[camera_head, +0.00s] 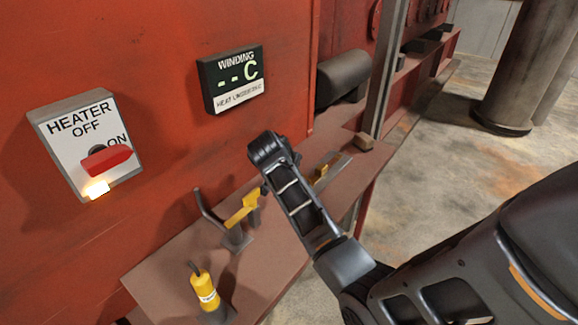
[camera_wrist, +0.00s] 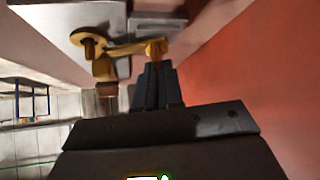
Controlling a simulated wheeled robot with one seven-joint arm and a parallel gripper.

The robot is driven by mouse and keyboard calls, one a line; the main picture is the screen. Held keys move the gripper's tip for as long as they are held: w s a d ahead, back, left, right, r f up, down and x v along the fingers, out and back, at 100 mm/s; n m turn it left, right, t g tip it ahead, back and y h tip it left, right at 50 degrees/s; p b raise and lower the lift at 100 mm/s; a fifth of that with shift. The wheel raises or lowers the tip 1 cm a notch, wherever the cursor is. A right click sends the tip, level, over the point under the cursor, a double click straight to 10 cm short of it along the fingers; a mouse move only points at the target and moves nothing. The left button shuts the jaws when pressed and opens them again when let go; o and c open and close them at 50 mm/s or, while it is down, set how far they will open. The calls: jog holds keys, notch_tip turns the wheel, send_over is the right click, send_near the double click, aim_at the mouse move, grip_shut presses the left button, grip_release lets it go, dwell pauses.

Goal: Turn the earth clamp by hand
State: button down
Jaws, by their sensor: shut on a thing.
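The brass-coloured earth clamp (camera_wrist: 125,48) sits on a grey plate in the wrist view, with a round knob at its left and a bar running right to my fingertips. My gripper (camera_wrist: 157,70) has its dark fingers close together on the right end of this bar. In the head view a yellow part (camera_head: 321,173), which looks like the same clamp, shows just right of my arm. There my wrist hides the fingertips and part of the clamp.
A yellow-handled lever (camera_head: 243,208) and a yellow cylinder (camera_head: 205,290) stand on the red-brown shelf (camera_head: 165,270) left of my arm. A heater switch (camera_head: 85,145) and a winding display (camera_head: 232,78) are on the red wall. Open floor lies to the right, before a thick column (camera_head: 525,70).

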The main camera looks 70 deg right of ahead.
jog(key=m+g, duration=0.1)
jog(key=m+g+b, duration=0.1)
jog(key=m, duration=0.1)
jog(key=shift+w+d+r, duration=0.1)
jog(key=shift+w+r, duration=0.05)
jog(key=shift+w, duration=0.15)
jog(key=shift+m+g+b, duration=0.4)
jog(key=shift+m+b, duration=0.1)
jog(key=shift+b, duration=0.05)
jog(key=shift+r, duration=0.15)
jog(key=c, duration=1.3)
grip_release()
jog(key=shift+f, duration=0.2)
jog(key=shift+o, duration=0.2)
jog(key=v, duration=0.7)
jog(key=shift+a+r+b, duration=0.25)
jog(key=shift+r+b, duration=0.05)
jog(key=shift+b, duration=0.1)
jog(key=shift+w, duration=0.1)
